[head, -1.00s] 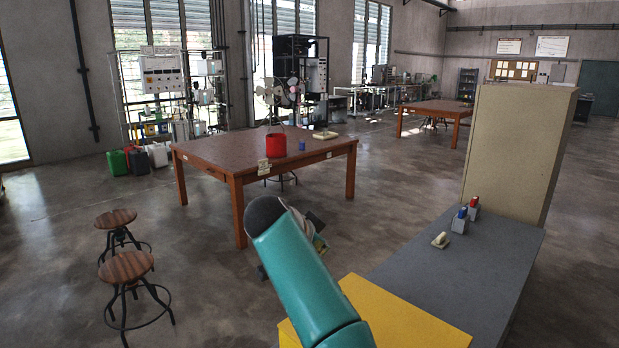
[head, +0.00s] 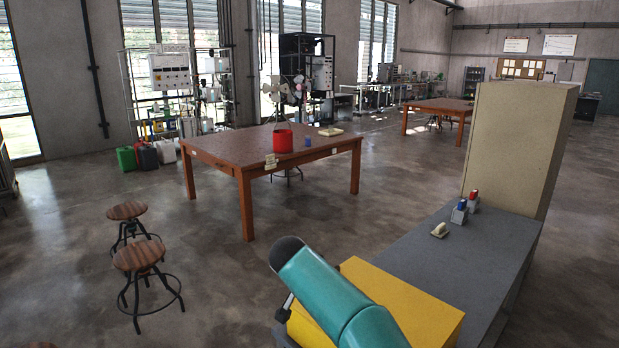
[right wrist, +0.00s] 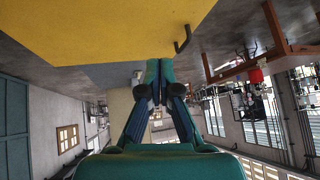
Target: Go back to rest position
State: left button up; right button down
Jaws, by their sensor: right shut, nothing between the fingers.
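My right gripper shows in the right wrist view (right wrist: 157,70). Its two fingers meet at the tips and nothing is between them. The tips point out over the floor, near the edge of a yellow flat surface; I cannot tell whether that surface is part of me. In the head view one teal arm link of mine crosses the lower middle, and the gripper on it is hidden. My left gripper is in neither view. The task names no object to handle.
A grey bench (head: 490,250) stands at right, with small blue-topped and red-topped items and a beige cabinet (head: 520,145). A brown table (head: 225,150) carries a red pot (head: 282,139). Two stools (head: 140,255) stand at left. Bare floor lies between the stools and the bench.

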jog(key=s+d+f+n+g+y, duration=0.15)
jog(key=s+f, duration=0.25)
jog(key=f, duration=0.5)
jog(key=s+d+f+n+g+y, duration=0.15)
jog(key=s+f, duration=0.25)
jog(key=f, duration=0.4)
jog(key=s+f+n+g+y, duration=0.2)
jog(key=s+f, duration=0.2)
jog(key=f, duration=0.5)
jog(key=s+d+f+g+y, duration=0.1)
jog(key=s+d+f, duration=0.15)
jog(key=s, duration=0.75)
jog(key=s+d+f, duration=0.2)
jog(key=s+f, duration=0.2)
jog(key=s, duration=0.5)
jog(key=s+d+f+g+y, duration=0.1)
jog(key=s+d+f, duration=0.2)
jog(key=s, duration=0.7)
notch_tip(320, 180, down, 10)
jog(key=b, duration=1)
jog(key=shift+r, duration=0.15)
